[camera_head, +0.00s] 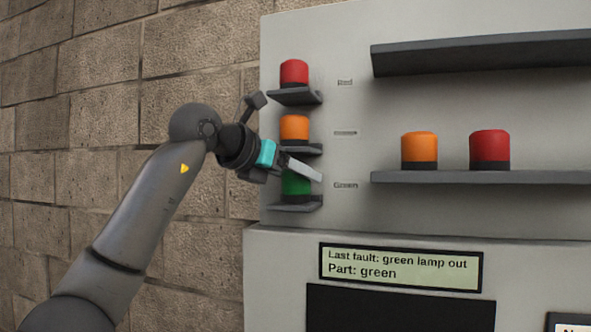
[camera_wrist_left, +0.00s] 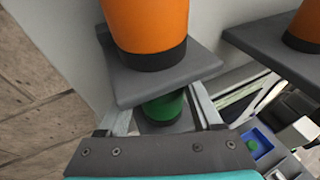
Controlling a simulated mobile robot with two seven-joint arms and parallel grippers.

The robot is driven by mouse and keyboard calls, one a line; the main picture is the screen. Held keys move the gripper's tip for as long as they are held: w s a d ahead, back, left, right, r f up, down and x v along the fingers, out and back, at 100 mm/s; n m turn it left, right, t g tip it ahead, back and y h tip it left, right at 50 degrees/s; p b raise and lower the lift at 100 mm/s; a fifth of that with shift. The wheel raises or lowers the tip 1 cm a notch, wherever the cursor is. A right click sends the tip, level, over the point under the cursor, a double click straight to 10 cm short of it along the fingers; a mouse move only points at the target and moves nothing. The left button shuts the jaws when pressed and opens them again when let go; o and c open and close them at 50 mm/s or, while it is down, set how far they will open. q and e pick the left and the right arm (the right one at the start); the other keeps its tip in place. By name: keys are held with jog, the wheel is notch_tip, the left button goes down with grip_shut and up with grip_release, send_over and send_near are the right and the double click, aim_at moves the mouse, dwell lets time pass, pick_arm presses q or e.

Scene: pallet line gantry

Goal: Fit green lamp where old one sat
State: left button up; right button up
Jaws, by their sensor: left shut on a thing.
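The green lamp (camera_head: 297,184) stands upright on the lowest of three small brackets (camera_head: 292,207) at the cabinet's left edge, beside the label "Green". My left gripper (camera_head: 306,176) reaches in from the left at its height and is shut on it. In the left wrist view the green lamp (camera_wrist_left: 163,107) shows between the two fingers, its top hidden by the middle bracket (camera_wrist_left: 165,80). The finger and wrist hide part of the lamp in the head view. My right gripper is out of view.
An orange lamp (camera_head: 294,127) stands on the middle bracket and a red lamp (camera_head: 294,73) on the top one. The lower shelf (camera_head: 540,178) holds another orange lamp (camera_head: 419,148) and red lamp (camera_head: 490,147). The display (camera_head: 400,267) reads "Last fault: green lamp out, Part: green".

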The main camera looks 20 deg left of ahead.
pick_arm(q)
jog(key=shift+s+a, duration=0.15)
jog(key=shift+f, duration=0.1)
jog(key=o, duration=1.4)
jog(key=shift+r, duration=0.2)
jog(key=shift+b+v, duration=1.05)
jog(key=shift+v, duration=4.95)
